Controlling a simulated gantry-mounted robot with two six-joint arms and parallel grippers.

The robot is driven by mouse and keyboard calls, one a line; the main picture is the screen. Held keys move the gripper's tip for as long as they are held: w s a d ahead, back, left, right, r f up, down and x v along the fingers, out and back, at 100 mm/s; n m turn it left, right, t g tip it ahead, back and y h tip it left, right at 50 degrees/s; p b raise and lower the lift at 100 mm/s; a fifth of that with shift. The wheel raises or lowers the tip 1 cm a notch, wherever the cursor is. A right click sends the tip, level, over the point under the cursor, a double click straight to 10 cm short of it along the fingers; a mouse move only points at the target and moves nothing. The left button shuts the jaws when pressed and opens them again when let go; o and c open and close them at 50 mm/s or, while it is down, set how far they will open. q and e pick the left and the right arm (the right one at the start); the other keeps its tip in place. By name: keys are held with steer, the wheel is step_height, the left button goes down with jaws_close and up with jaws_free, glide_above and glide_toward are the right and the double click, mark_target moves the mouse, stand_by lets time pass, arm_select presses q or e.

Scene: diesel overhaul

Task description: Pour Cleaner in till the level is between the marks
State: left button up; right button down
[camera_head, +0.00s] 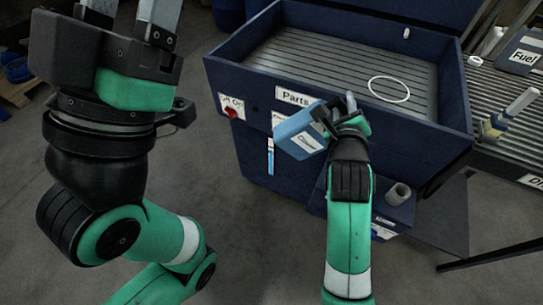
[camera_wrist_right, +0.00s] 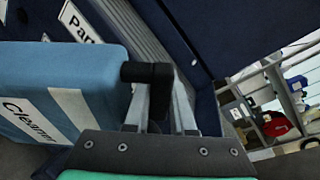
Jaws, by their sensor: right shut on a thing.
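The blue Cleaner can (camera_head: 296,134) is held off the floor in front of the parts washer (camera_head: 250,135) and looks tilted. My right gripper (camera_head: 340,112) is shut on the can's black handle, which also shows between the fingers in the right wrist view (camera_wrist_right: 148,73). The can's labelled side (camera_wrist_right: 60,95) fills the left of that view. A sight gauge (camera_head: 270,158) with blue in it is on the washer's front; its marks are too small to read. A grey filler cup (camera_head: 398,194) is lower right of the can. My left gripper (camera_head: 130,14) is open and empty, its fingertips cut off.
The washer's ribbed basin holds a white ring (camera_head: 388,89). A red knob (camera_head: 231,112) is on the front left. A Fuel can (camera_head: 523,56) and a brush-like tool (camera_head: 510,114) are on the right-hand bench. The floor between my arms is clear.

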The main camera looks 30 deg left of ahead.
steer(key=r+p, duration=0.1)
steer(key=r, duration=0.1)
steer(key=a+r+p, duration=0.1)
steer(key=r, duration=0.1)
steer(key=r+p, duration=0.1)
steer(key=r, duration=0.1)
steer(key=shift+s+a, duration=0.2)
steer(key=shift+s, duration=0.1)
steer(key=shift+f, duration=0.15)
